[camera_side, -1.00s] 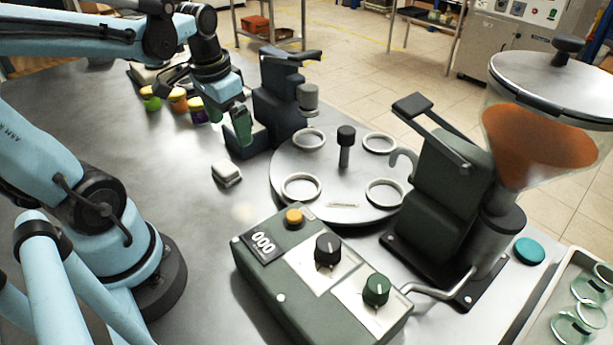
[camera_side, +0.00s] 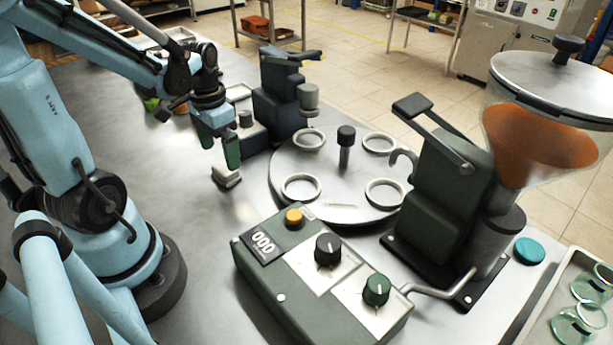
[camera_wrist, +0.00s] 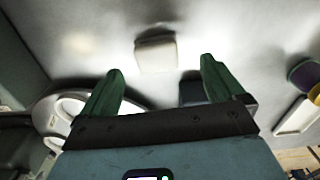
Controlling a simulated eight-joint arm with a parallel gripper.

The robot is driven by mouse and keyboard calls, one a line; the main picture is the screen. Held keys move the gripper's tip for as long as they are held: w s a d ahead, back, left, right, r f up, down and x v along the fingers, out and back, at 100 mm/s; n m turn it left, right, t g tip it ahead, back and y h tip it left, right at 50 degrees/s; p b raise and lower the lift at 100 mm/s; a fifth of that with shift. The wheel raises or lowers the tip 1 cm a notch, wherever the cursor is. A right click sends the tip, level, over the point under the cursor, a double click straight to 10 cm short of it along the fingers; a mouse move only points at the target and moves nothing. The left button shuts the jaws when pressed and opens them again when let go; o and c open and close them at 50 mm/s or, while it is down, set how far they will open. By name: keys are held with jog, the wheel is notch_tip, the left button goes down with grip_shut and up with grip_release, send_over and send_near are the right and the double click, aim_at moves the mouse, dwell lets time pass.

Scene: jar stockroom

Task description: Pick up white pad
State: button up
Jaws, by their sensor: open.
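The white pad (camera_side: 227,178) is a small whitish block with a darker base, lying on the steel table just left of the round turntable. It also shows in the wrist view (camera_wrist: 156,53), ahead of and between my two green fingers. My gripper (camera_side: 219,153) is open and empty, close above the pad in the side view. In the wrist view my gripper (camera_wrist: 160,80) has its fingers spread wider than the pad, with the pad beyond the tips. I cannot tell the exact height left between them.
The turntable (camera_side: 340,211) with several white rings stands right of the pad. A dark press (camera_side: 281,95) stands behind it. The control box (camera_side: 318,275) is in front. Small jars (camera_wrist: 303,74) show at the wrist view's right edge. The table left of the pad is clear.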

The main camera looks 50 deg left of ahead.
aim_at(225, 166)
jog(key=shift+w+d+f, duration=0.1)
jog(key=shift+d+f, duration=0.05)
jog(key=shift+f, duration=1.15)
jog(key=shift+d+f, duration=0.1)
jog(key=shift+f, duration=1.2)
jog(key=shift+c, duration=0.4)
jog(key=c, duration=1)
jog(key=shift+r, duration=0.15)
jog(key=shift+c, duration=0.2)
jog(key=shift+r, duration=0.5)
jog(key=r, duration=0.3)
jog(key=shift+d+r, duration=0.1)
jog(key=shift+d, duration=0.2)
jog(key=d+r, duration=0.6)
jog(key=d, duration=0.5)
jog(key=shift+r, duration=0.25)
